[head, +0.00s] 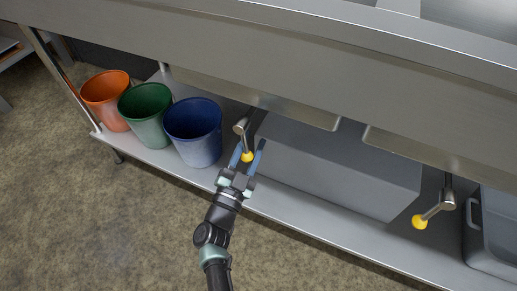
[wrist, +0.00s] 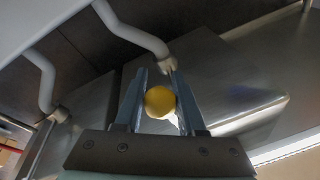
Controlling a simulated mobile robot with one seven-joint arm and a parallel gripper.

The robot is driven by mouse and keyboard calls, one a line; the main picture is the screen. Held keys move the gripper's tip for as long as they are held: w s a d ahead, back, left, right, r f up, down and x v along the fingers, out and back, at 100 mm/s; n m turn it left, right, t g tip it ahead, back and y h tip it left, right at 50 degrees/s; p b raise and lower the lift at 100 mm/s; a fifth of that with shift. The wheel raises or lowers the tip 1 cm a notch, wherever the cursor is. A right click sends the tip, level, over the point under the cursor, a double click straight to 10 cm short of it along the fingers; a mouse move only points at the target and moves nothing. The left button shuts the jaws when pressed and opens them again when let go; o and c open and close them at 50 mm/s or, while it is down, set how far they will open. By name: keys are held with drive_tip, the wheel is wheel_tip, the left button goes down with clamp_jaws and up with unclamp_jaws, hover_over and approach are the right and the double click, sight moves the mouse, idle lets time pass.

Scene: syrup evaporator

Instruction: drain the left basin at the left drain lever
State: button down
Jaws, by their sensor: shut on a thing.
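The left drain lever (head: 242,132) hangs under the front of the metal evaporator and ends in a yellow knob. My gripper (head: 253,156) reaches up to it from below, with its two blue fingers on either side of the knob. In the wrist view the yellow knob (wrist: 160,102) sits between the fingers, and my gripper (wrist: 158,95) is shut on it. A second lever (head: 435,209) with a yellow knob hangs further right, apart from my gripper. The inside of the left basin is hidden from view.
An orange bucket (head: 106,98), a green bucket (head: 146,114) and a blue bucket (head: 194,130) stand on the lower shelf (head: 300,216) at left. A large grey box (head: 335,166) lies behind the levers. A grey tub (head: 490,235) is at far right. The floor in front is clear.

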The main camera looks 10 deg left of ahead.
drive_tip(key=shift+w+a+f+m, duration=0.1)
drive_tip(key=shift+w+a+m, duration=0.05)
drive_tip(key=shift+a+m, duration=0.4)
drive_tip(key=c, duration=0.5)
unclamp_jaws()
drive_tip(key=p+v, duration=0.3)
drive_tip(key=v, duration=1)
